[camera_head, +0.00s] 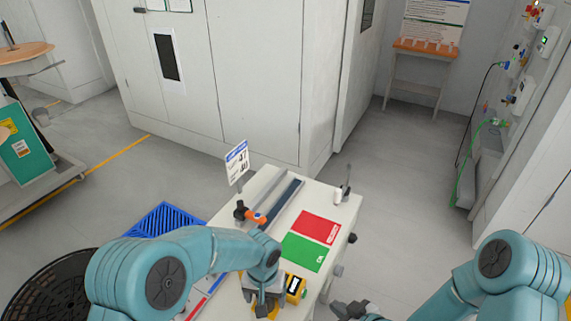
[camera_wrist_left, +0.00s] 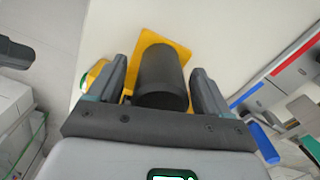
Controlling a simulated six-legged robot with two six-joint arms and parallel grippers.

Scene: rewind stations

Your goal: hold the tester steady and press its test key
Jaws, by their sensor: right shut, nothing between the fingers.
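The tester (camera_head: 295,288) is a small yellow and black device with a pale screen, at the near edge of the white table. My left gripper (camera_head: 264,304) is just left of it, pointing down. In the left wrist view, a black cylinder (camera_wrist_left: 160,75) on a yellow plate (camera_wrist_left: 146,40) stands between the open fingers of that gripper (camera_wrist_left: 160,70). A gap shows on the cylinder's left; at its right the finger is very close. I cannot tell whether this cylinder belongs to the tester. My right gripper (camera_head: 350,309) is shut and empty, right of the table. No test key can be made out.
The white table (camera_head: 330,202) carries red (camera_head: 318,227) and green (camera_head: 305,252) mats, a grey rail (camera_head: 280,200), an orange-black tool (camera_head: 250,214) and a sign (camera_head: 237,162). A blue pallet (camera_head: 165,219) lies left. The floor right of the table is clear.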

